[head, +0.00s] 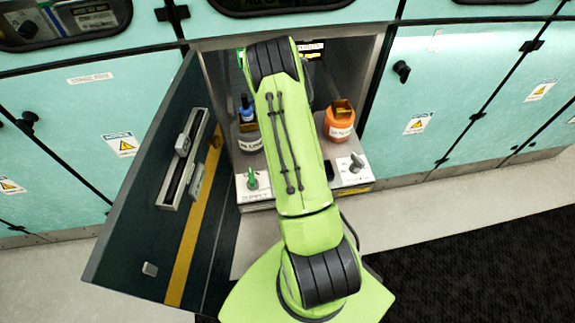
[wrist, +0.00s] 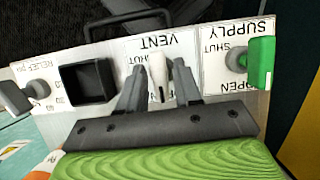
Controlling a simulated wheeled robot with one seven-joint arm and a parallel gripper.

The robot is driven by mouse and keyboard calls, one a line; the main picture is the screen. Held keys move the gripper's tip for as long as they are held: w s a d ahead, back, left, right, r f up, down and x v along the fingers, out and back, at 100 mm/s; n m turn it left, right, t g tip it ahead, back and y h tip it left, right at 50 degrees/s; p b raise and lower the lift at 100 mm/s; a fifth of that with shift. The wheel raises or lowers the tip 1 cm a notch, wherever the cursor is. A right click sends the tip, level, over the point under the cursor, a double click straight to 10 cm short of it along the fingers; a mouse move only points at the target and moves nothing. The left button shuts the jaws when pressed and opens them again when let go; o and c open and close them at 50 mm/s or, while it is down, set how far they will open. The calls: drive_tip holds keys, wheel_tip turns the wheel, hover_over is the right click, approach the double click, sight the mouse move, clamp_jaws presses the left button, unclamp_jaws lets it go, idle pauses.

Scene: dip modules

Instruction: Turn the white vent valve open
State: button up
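The white vent valve handle (wrist: 157,72) stands on the panel under the upside-down label VENT in the wrist view. It points along the fingers, with part of a SHUT label beside it. My gripper (wrist: 158,78) is open, one finger on each side of the handle, with a visible gap on both sides. Whether the fingers reach down to the handle's depth is hard to tell. In the head view my arm hides the vent valve and the gripper.
A green supply valve (wrist: 261,63) is right of the gripper in the wrist view. A black square socket (wrist: 87,81) and grey relief knob (wrist: 38,89) are left. In the head view, an open cabinet door (head: 150,200), blue-topped bottle (head: 247,130) and orange container (head: 340,124) flank my arm.

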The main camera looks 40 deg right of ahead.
drive_tip(key=shift+o, duration=0.5)
drive_tip(key=shift+w+d, duration=0.1)
drive_tip(key=p+v, duration=0.3)
drive_tip(key=v, duration=1.3)
